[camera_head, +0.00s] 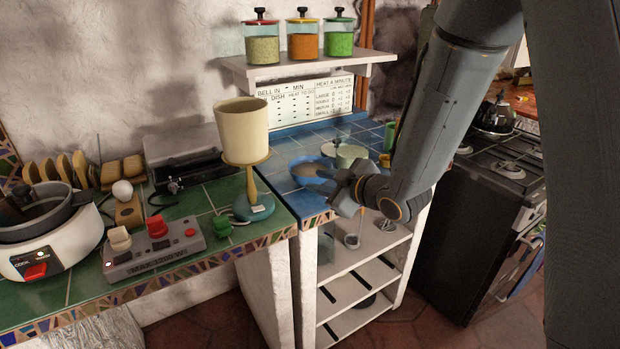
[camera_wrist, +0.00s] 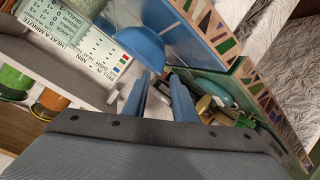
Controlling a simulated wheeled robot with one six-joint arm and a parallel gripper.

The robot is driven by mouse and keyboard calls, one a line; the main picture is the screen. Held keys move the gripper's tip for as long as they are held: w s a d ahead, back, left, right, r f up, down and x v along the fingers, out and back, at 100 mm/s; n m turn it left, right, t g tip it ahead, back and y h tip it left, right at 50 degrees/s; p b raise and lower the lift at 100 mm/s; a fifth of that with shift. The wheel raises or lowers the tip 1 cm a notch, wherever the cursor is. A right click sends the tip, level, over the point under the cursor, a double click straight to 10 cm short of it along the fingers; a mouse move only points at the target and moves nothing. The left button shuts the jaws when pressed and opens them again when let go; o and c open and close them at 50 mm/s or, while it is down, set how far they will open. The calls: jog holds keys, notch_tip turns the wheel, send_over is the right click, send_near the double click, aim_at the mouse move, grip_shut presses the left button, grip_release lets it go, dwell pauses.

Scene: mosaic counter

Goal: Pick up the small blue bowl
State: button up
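The small blue bowl (camera_head: 305,168) sits on the blue-tiled counter, behind and left of my gripper in the head view. My gripper (camera_head: 332,187) is close to the bowl and partly covers the area at its right. In the wrist view the bowl (camera_wrist: 142,46) lies just beyond the fingertips, nearer the left finger. The fingers of my gripper (camera_wrist: 159,77) are apart, with nothing seen held between them. Whether a fingertip touches the bowl, I cannot tell.
A lidded pale green pot (camera_head: 348,155) stands just behind my gripper. A lamp (camera_head: 243,140) with a cream shade stands left of the bowl. A wall shelf (camera_head: 290,70) holds jars above. The stove (camera_head: 480,190) is at right.

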aim_at(301, 177)
jog(key=shift+w+a+y, duration=0.15)
jog(key=shift+a+y, duration=0.15)
jog(key=shift+a, duration=0.1)
jog(key=shift+w+a, duration=0.25)
jog(key=p+x, duration=0.1)
jog(key=x, duration=0.5)
jog(key=shift+w+a+f+p, duration=0.15)
jog(key=shift+w+p, duration=0.1)
jog(key=shift+p, duration=0.1)
grip_shut()
